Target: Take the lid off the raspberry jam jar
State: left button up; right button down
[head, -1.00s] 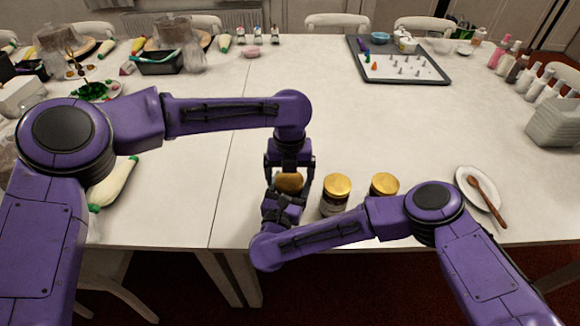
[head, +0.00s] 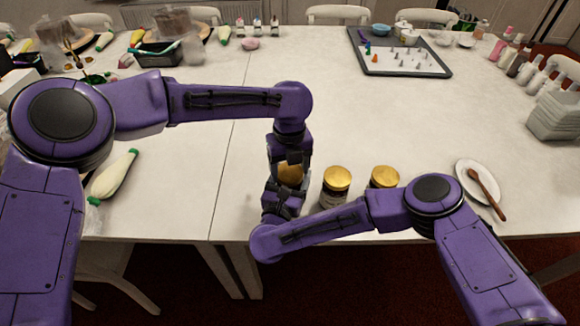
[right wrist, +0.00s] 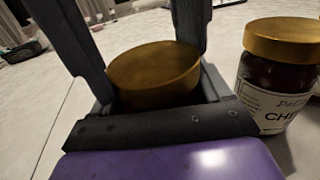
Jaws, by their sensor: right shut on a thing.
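A jar with a gold lid (head: 290,174) stands near the table's front edge, mostly hidden by my grippers in the head view. My right gripper (head: 285,190) is shut on this jar from the front. In the right wrist view, the gold lid (right wrist: 155,72) sits between its grey fingers; the jar's body and label are hidden. My left gripper (head: 290,162) points down over the jar, its fingers apart; no left finger shows against the lid in the right wrist view. Two more gold-lidded jars stand to the right, a near one (head: 336,188) and a farther one (head: 384,178).
The near jar's label begins "CHE" in the right wrist view (right wrist: 278,105). A white plate (head: 467,172) with a wooden spoon (head: 487,194) lies at the right. A baking tray (head: 440,70) and bottles stand farther back. The table's middle is clear.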

pick_arm(q)
jog(key=o, duration=0.4)
jog(key=shift+c, duration=0.2)
notch_tip(320, 180, up, 4)
jog(key=shift+r, duration=0.25)
jog(key=shift+c, duration=0.3)
notch_tip(320, 180, up, 3)
jog(key=m, duration=0.3)
jog(key=shift+r, duration=0.1)
notch_tip(320, 180, down, 8)
jog(key=shift+r, duration=0.15)
jog(key=c, duration=1.1)
jog(key=n, duration=0.3)
